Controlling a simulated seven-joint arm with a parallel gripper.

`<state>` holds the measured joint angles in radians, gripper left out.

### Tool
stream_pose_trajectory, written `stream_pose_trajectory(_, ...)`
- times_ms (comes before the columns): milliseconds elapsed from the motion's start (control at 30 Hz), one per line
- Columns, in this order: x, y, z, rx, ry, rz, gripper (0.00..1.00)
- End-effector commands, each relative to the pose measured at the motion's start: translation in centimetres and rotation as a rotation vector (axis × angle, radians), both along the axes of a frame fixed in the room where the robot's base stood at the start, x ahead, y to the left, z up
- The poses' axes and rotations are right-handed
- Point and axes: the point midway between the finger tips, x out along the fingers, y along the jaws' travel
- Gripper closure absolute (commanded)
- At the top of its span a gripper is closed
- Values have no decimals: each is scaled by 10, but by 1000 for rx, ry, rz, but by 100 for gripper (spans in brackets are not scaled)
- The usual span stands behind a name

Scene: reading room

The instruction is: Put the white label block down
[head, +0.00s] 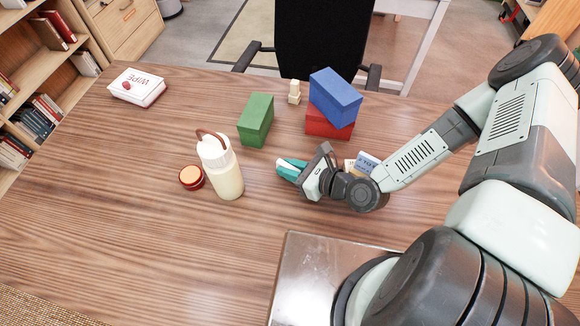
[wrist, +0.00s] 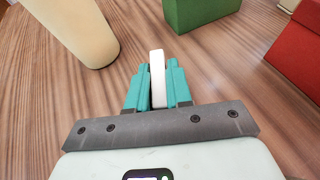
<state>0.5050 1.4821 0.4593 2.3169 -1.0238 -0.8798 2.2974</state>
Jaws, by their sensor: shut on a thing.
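The white label block (wrist: 157,75) is a thin white piece standing between the teal fingers of my gripper (wrist: 157,88) in the wrist view. My gripper is shut on it. In the head view my gripper (head: 288,168) is near the middle of the table, with a small white part of the label block (head: 284,163) showing at the fingertips. I cannot tell whether the block touches the wooden table (head: 110,200).
A cream bottle (head: 226,178) and a round red-rimmed tin (head: 191,177) stand left. A green block (head: 256,119) and a blue block (head: 335,95) on a red block (head: 325,123) stand behind, near a small wooden figure (head: 294,92). A wipes box (head: 137,88) lies far left.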

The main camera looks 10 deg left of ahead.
Motion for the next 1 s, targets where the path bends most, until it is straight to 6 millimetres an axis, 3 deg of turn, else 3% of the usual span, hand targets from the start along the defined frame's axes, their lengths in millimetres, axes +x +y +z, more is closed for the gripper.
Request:
stream_pose_trajectory(233, 0, 0, -3, 0, 0, 0, 100)
stream_pose_trajectory(267, 0, 0, -2, 0, -1, 0, 76)
stream_pose_trajectory(400, 0, 0, -2, 0, -1, 0, 55)
stream_pose_trajectory(767, 0, -1, 2, 0, -1, 0, 55)
stream_pose_trajectory(1000, -13, -38, 17, -1, 0, -6, 55)
